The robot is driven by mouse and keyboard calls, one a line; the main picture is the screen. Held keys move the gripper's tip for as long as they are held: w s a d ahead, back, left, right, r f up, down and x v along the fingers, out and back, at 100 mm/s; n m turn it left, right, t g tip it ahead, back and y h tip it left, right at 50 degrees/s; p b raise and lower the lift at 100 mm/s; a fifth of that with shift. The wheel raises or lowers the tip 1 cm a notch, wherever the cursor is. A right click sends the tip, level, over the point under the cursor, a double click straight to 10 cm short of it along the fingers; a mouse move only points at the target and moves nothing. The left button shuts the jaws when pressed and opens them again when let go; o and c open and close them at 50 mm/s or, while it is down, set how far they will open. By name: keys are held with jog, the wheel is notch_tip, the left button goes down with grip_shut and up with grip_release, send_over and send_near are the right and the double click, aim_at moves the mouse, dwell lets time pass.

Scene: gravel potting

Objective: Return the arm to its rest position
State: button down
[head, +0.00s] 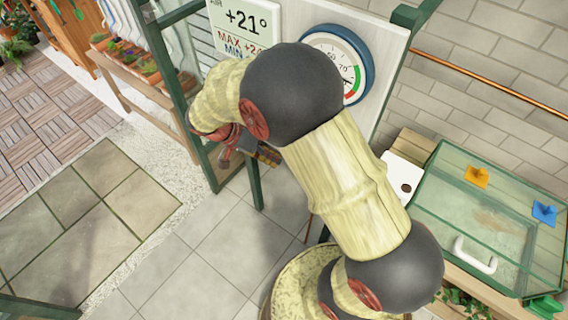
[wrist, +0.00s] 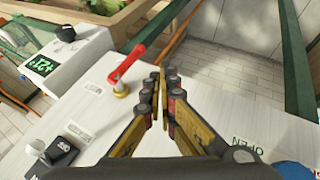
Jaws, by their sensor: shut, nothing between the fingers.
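My arm reaches up and across the middle of the head view, its elbow bent high in front of a white panel. My gripper (head: 268,155) shows small and partly hidden behind the arm in that view. In the wrist view my gripper (wrist: 160,76) is shut, its dark fingertips together with nothing between them. A red lever (wrist: 126,63) on a brass fitting stands on a white panel (wrist: 90,110), just left of the fingertips in the picture. I cannot tell the distance between them.
A dial gauge (head: 341,62) and a temperature sign (head: 243,25) are behind my arm. A green-framed glass case (head: 480,215) with a white handle stands at the right. A shelf of potted plants (head: 130,62) is at upper left. The tiled floor (head: 110,190) at left is clear.

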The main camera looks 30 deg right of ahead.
jog(key=shift+v, duration=1.2)
jog(key=shift+d, duration=0.1)
jog(key=s+a+r+n+t+y, duration=0.1)
jog(key=s+a+r+n+y, duration=0.25)
jog(key=s+a+n, duration=0.55)
jog(key=s+d+r+n+t+y, duration=0.1)
jog(key=s+r+n+t, duration=0.1)
jog(key=r, duration=0.6)
jog(key=s+d+r+n+t+y, duration=0.1)
jog(key=s+r+t+y, duration=0.1)
jog(key=s+r+t, duration=0.3)
notch_tip(320, 180, up, 4)
jog(key=shift+f+n+t, duration=0.1)
jog(key=shift+n+t, duration=0.2)
jog(key=shift+n, duration=0.1)
